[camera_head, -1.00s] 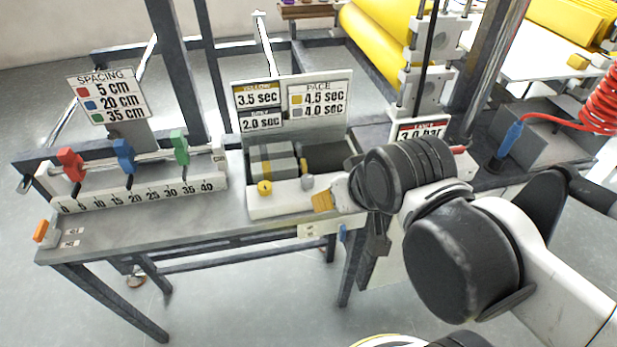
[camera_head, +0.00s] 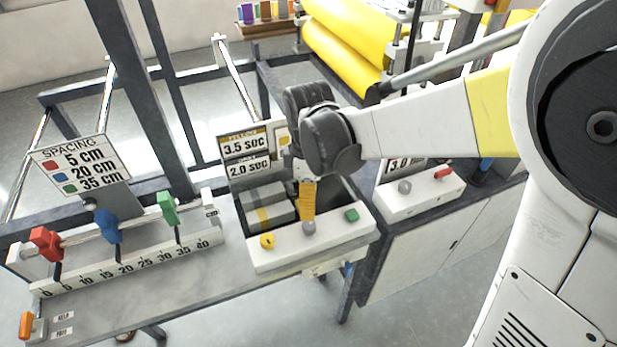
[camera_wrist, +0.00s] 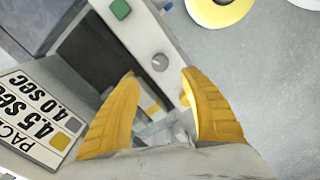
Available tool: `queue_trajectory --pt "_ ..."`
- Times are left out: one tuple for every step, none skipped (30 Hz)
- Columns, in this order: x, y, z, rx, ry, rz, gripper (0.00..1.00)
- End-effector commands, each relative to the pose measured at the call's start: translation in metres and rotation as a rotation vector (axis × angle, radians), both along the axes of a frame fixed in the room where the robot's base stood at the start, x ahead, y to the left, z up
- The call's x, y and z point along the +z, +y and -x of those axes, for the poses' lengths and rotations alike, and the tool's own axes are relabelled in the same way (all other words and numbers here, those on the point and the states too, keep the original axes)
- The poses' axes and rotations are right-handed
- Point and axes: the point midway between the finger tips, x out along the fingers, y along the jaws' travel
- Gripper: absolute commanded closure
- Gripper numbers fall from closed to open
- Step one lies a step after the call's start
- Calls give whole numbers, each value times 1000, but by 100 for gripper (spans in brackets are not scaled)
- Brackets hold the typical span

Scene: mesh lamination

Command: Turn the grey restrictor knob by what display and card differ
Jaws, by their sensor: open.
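The grey knob (camera_head: 309,227) sits on the white front panel (camera_head: 335,238), between a yellow knob (camera_head: 267,241) and a green button (camera_head: 351,215). The wrist view shows it as a round grey knob (camera_wrist: 159,62) with a pointer mark. My gripper (camera_head: 308,205) points down just above it, yellow fingers open and empty. In the wrist view, the knob appears just beyond the gap between the fingertips (camera_wrist: 160,76). The display (camera_head: 245,157) reads 3.5 sec and 2.0 sec, the lower on grey. The PACE card (camera_wrist: 38,118) reads 4.5 sec by yellow and 4.0 sec by grey.
Left is a spacing rail (camera_head: 130,260) with red, blue and green sliders and a SPACING card (camera_head: 88,170). Right is another white panel (camera_head: 425,192) with a grey knob and red lever. Yellow rollers (camera_head: 345,60) stand behind.

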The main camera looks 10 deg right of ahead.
Motion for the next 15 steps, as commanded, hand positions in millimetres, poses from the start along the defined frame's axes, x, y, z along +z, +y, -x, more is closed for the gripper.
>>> queue_trajectory --pt "-9 0 0 0 0 0 48" --pt "-15 0 0 -1 0 0 48" --pt "-22 0 0 -1 -1 0 48" --pt "-28 0 0 -2 -1 0 48" --pt "-35 0 0 -2 -1 -1 48" --pt "-44 0 0 -3 -1 -1 48" --pt "-50 0 0 -3 -1 -1 48" --pt "-56 0 0 -3 -2 -1 48" --pt "-64 0 0 -3 -2 -1 48" --pt "-69 0 0 -3 -2 -1 48" --pt "-74 0 0 -4 -2 -1 48" --pt "-81 0 0 -4 -2 -1 48" --pt "-85 0 0 -4 -2 -1 48" --pt "-88 0 0 -4 -2 -1 48" --pt "-92 0 0 -4 -2 -1 48"
